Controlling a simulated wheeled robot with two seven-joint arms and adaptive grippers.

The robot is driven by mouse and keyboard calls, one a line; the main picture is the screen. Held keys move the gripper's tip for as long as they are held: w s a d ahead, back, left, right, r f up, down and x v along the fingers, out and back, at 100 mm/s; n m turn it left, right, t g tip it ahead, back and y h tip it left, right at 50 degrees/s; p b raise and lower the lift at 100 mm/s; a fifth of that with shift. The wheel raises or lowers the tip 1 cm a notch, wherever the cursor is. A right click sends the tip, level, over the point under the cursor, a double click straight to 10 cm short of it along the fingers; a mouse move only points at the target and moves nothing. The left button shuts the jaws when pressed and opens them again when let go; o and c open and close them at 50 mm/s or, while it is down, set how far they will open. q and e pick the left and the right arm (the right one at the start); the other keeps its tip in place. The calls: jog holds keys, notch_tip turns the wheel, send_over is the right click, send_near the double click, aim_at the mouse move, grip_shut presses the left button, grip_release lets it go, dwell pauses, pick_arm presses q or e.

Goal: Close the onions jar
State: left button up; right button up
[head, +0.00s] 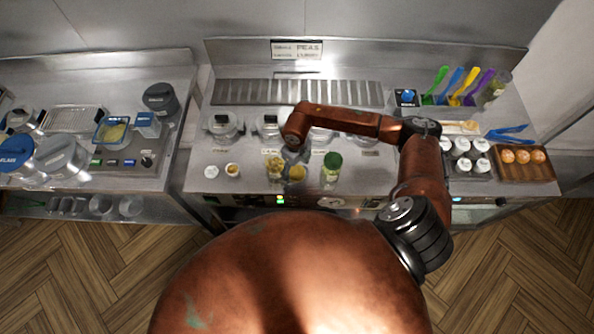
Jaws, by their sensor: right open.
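Several small jars stand along the front of the middle counter, their labels too small to read, so I cannot tell which holds onions. One clear jar (275,169) has yellowish contents. A yellow-topped round item (298,174) sits just right of it. A jar with a green top (332,166) is further right. A small open container (232,170) and a white round lid-like piece (211,172) lie to the left. My right gripper (291,158) is open and points down over the yellow items, partly hiding them; contact is unclear. My left gripper is out of view.
Larger clear jars (224,126) stand behind, partly hidden by my right arm. White-capped bottles (462,147) and a brown tray (526,174) of orange round items stand at right. Coloured scoops (470,84) stand at the back right. A separate counter (180,75) is at left.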

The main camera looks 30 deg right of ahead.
jog(key=shift+f, duration=0.65)
jog(key=shift+c, duration=1.1)
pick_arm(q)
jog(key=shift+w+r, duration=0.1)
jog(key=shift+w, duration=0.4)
pick_arm(e)
jog(key=c, duration=0.7)
jog(key=shift+w, duration=0.1)
jog(key=shift+r, duration=0.4)
notch_tip(320, 180, up, 2)
jog(key=shift+r+b, duration=0.1)
jog(key=shift+b, duration=0.8)
pick_arm(q)
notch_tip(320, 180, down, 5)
jog(key=b, duration=0.3)
pick_arm(e)
jog(key=s+d+r, duration=0.1)
jog(key=s+r, duration=0.2)
jog(key=s, duration=0.1)
jog(key=s+d+r, duration=0.2)
jog(key=s+r, duration=0.1)
jog(key=s, duration=0.2)
jog(key=s+d+r, duration=0.1)
jog(key=s+r, duration=0.3)
jog(key=shift+s+d, duration=0.15)
jog(key=shift+d, duration=0.2)
